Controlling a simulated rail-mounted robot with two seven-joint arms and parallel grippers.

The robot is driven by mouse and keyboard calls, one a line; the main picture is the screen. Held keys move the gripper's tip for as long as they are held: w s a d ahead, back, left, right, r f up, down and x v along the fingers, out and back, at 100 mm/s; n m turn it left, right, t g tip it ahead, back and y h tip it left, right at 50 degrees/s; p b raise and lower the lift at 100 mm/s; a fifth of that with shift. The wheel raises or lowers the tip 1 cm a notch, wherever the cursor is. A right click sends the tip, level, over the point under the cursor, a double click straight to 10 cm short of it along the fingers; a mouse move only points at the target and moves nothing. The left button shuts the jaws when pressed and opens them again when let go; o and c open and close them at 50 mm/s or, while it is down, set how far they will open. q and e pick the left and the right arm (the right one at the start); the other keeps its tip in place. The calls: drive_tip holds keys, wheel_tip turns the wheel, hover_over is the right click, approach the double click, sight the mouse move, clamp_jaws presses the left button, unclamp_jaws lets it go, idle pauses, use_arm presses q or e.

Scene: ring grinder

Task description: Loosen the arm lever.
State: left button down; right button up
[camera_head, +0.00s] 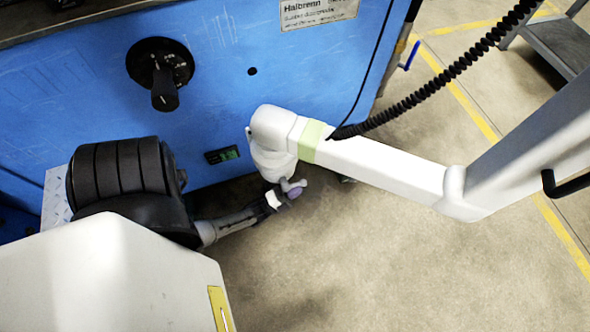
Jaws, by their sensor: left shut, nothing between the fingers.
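The machine's white jointed arm (380,166) runs from the blue machine body towards the right. The small pale arm lever (290,184) sits below the arm's left joint (272,135). My left arm comes in from the left, low in the view. Its gripper (280,198) is at the lever, with the fingertips overlapping it in the picture. The gripper is shut with nothing between its fingers. I cannot tell if the fingertips touch the lever. My right gripper is not in view.
The blue machine (225,70) fills the upper left, with a black crank handle (162,85) on its front. The floor (400,270) below is clear.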

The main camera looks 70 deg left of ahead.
use_arm(q)
drive_tip(key=s+d+f+b, duration=0.2)
drive_tip(key=s+f, duration=0.5)
drive_tip(key=f, duration=0.3)
drive_tip(key=shift+s, duration=0.2)
drive_tip(key=shift+s, duration=0.4)
idle(0.4)
idle(0.5)
